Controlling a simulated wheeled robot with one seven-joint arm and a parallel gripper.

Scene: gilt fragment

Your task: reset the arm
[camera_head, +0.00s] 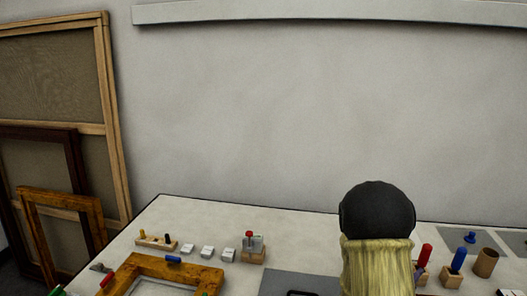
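My gripper is not in view. A black rounded part of my arm with a yellow pleated sleeve below it rises in front of the table at the lower right. It hides part of the tabletop and the wall behind it. Whether my gripper holds anything cannot be seen.
A pale table (320,234) stands against the wall. It bears an ornate wooden frame (158,262), a peg rack (155,243), small white blocks (207,252), a red-topped item (254,243), a grey mat (290,280) and a brown cylinder (485,263). Large frames (108,100) lean at left.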

